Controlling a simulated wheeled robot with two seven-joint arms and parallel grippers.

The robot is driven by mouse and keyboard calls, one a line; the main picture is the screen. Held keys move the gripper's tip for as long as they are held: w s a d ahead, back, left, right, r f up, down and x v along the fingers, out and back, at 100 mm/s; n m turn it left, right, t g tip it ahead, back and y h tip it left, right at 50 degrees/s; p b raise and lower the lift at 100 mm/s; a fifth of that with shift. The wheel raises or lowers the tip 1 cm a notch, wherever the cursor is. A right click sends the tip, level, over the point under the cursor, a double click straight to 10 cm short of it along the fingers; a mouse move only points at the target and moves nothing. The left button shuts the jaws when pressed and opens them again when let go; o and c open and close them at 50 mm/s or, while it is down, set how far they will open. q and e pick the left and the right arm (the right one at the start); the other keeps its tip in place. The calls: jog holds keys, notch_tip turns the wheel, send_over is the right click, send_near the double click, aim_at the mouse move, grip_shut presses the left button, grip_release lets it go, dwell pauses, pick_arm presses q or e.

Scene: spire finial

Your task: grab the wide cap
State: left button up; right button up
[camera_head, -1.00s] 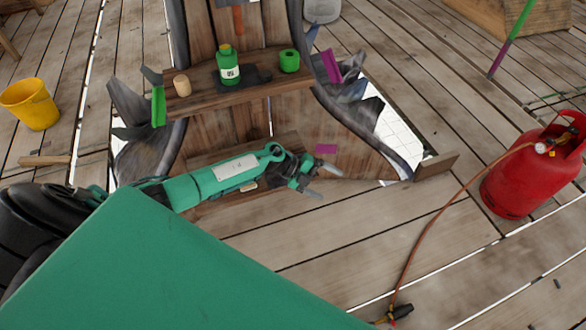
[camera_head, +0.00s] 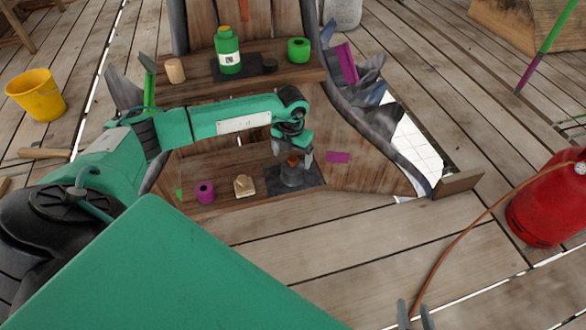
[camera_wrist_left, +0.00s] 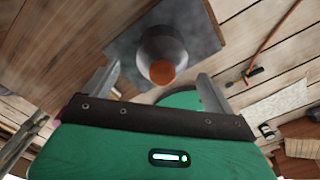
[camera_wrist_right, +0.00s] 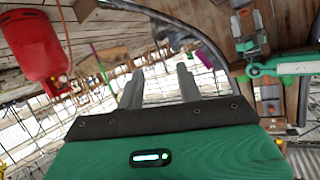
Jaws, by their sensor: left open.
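A grey rounded piece with an orange top, probably the wide cap (camera_head: 291,176), stands on a dark square mat (camera_head: 313,178) on the lower shelf. In the left wrist view the grey piece (camera_wrist_left: 160,46) lies beyond the fingers, between their lines. My left gripper (camera_head: 301,157) is open and just above it, partly hiding it in the head view. I cannot tell whether the fingers touch it. My right gripper (camera_head: 416,310) is open and empty at the bottom edge of the head view, far from the shelf; it also shows in the right wrist view (camera_wrist_right: 158,85).
The lower shelf also holds a purple ring (camera_head: 205,192) and a tan block (camera_head: 244,186). The upper shelf carries a wooden cylinder (camera_head: 175,70), a green bottle (camera_head: 228,52) and a green ring (camera_head: 299,50). A red gas cylinder (camera_head: 545,205) with a hose stands right.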

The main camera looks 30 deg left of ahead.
aim_at(293, 167)
pick_arm(q)
notch_tip(293, 167, down, 3)
jog(key=shift+d+f, duration=0.15)
jog(key=shift+f, duration=0.05)
jog(key=shift+f+b, duration=0.35)
jog(key=shift+f, duration=0.15)
pick_arm(e)
jog(key=shift+w+a+r+t+y, duration=0.25)
jog(key=shift+a+t+y, duration=0.15)
jog(key=shift+a+t, duration=0.15)
pick_arm(q)
jog(key=shift+w, duration=0.1)
jog(key=c, duration=1.3)
